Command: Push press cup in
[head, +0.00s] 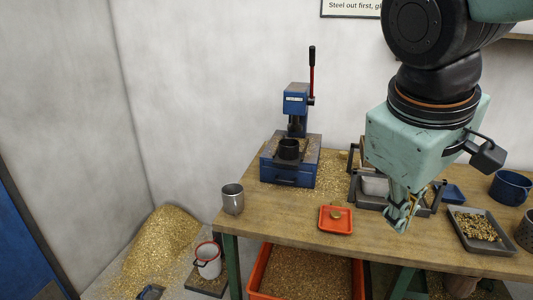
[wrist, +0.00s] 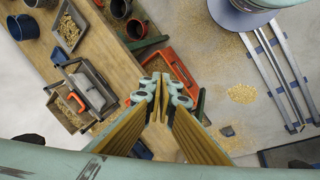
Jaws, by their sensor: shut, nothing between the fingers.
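The blue press (head: 290,165) stands on the wooden table against the wall, its red-handled lever (head: 312,70) upright. A dark press cup (head: 289,149) sits upright at the front of the press, below the ram; I cannot tell how far in it is seated. My gripper (head: 402,222) is shut and empty, pointing down to the right of the press and well apart from it. The closed fingers (wrist: 155,100) also show in the wrist view, where I cannot make out the press or its cup.
A steel cup (head: 232,199) stands at the table's left front corner. An orange-red tray (head: 335,226) with a small brass piece lies between press and gripper. A grey tray (head: 460,243) of brass chips and a blue pot (head: 510,189) are at right. Brass chips litter the tabletop.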

